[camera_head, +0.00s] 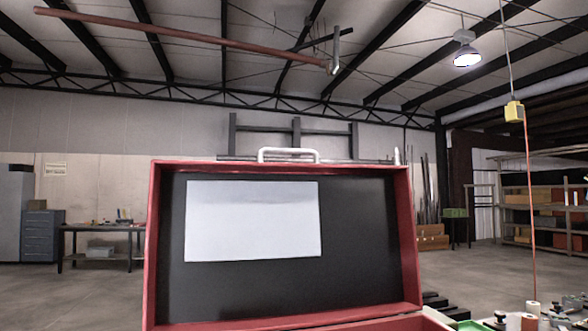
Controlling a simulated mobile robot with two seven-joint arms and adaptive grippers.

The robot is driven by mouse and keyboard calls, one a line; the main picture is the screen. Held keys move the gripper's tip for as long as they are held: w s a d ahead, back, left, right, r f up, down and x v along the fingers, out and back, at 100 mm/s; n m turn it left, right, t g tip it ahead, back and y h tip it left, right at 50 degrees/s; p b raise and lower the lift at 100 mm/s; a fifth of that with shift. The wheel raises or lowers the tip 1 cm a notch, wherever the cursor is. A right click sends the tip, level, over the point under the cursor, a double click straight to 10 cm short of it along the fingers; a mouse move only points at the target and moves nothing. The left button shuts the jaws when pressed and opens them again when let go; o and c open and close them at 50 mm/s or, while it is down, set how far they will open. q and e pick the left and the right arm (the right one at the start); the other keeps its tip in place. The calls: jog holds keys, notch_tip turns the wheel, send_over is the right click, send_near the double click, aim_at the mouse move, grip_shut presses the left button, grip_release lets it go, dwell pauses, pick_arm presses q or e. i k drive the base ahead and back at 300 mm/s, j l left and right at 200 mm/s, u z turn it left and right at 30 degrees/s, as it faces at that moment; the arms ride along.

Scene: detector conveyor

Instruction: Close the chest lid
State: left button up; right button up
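The chest lid (360,255) stands open and upright in the middle of the head view. It has a red frame, a dark inner face with a pale rectangular panel (252,221), and a white handle (288,153) on its top edge. The lower part of the chest is mostly below the picture, so its inside is hidden. Neither of my grippers shows in this view.
At the lower right, several small items, among them a green tray (474,326) and whitish cylinders (530,321), lie close to the chest. A workbench (100,230) and shelves (545,210) stand far back. The air around the lid looks clear.

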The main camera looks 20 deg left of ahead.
aim_at(260, 245)
jog(key=j+z, duration=0.25)
jog(key=j, duration=0.4)
jog(key=j+z, duration=0.25)
jog(key=j, duration=0.35)
jog(key=k+j+z, duration=0.1)
jog(key=j+z, duration=0.15)
jog(key=j, duration=0.35)
jog(key=j+z, duration=0.3)
jog(key=j, duration=0.25)
jog(key=i+j+z, duration=0.1)
jog(key=j+z, duration=0.15)
jog(key=j, duration=0.35)
jog(key=j+z, duration=0.3)
jog(key=j, duration=0.25)
jog(key=k+j+z, duration=0.25)
jog(key=j, duration=0.25)
jog(key=j+z, duration=0.3)
jog(key=j, duration=0.3)
jog(key=k+l, duration=0.05)
